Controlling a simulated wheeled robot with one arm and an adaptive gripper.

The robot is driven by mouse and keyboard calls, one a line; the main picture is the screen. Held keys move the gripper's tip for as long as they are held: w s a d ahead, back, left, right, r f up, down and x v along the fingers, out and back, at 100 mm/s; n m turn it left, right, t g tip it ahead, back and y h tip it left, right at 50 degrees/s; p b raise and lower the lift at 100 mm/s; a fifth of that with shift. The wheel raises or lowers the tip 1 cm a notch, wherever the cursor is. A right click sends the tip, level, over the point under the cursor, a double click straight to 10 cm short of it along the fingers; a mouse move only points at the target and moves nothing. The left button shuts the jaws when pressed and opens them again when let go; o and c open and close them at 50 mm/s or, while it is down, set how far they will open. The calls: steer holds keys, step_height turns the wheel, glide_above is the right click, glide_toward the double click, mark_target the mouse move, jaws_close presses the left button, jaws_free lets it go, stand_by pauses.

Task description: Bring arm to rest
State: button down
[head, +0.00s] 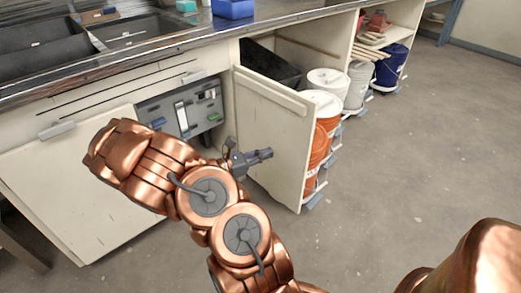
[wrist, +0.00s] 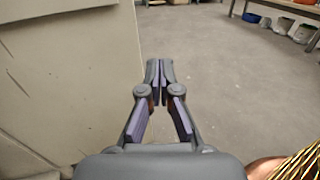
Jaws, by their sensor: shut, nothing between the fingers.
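My gripper (wrist: 158,72) is shut and empty in the wrist view, its two fingertips together over the grey floor. In the head view my gripper (head: 268,153) shows small at the end of my copper arm, in front of an open cream cabinet door (head: 272,130). In the wrist view the cream panel (wrist: 65,70) fills the left side, close beside the fingers; I cannot tell whether they touch it.
Orange (head: 318,145), grey (head: 358,85) and blue (head: 390,68) buckets stand in the cabinet beyond the door. The counter (head: 150,62) with a sink runs above. The floor (head: 430,140) on the right is clear.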

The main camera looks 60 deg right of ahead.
steer(key=shift+a+r, duration=0.1)
steer(key=shift+a, duration=0.05)
steer(key=s+a+r+m+y+p, duration=0.3)
steer(key=a+r+m+p, duration=0.15)
steer(key=r, duration=0.35)
steer(key=s+a+r+m+y+p, duration=0.35)
steer(key=a+r+p, duration=0.25)
steer(key=r, duration=0.2)
steer(key=s+a+r+m+t+y+p, duration=0.1)
steer(key=a+r+t+y+p, duration=0.1)
steer(key=a+r+p, duration=0.3)
steer(key=s+a+r+m+t+y+p, duration=0.1)
steer(key=a+r+t+y+p, duration=0.2)
steer(key=a, duration=1.1)
steer(key=s+a+r+m+t+y+p, duration=0.1)
steer(key=s+a+r+t+y+p, duration=0.1)
steer(key=a+r+p, duration=0.5)
step_height(320, 180, up, 2)
steer(key=a+y, duration=0.1)
steer(key=a, duration=0.2)
steer(key=shift+r+m+t+y, duration=0.25)
steer(key=shift+m+t+y, duration=0.05)
steer(key=shift+t+y, duration=0.1)
steer(key=shift+d, duration=0.1)
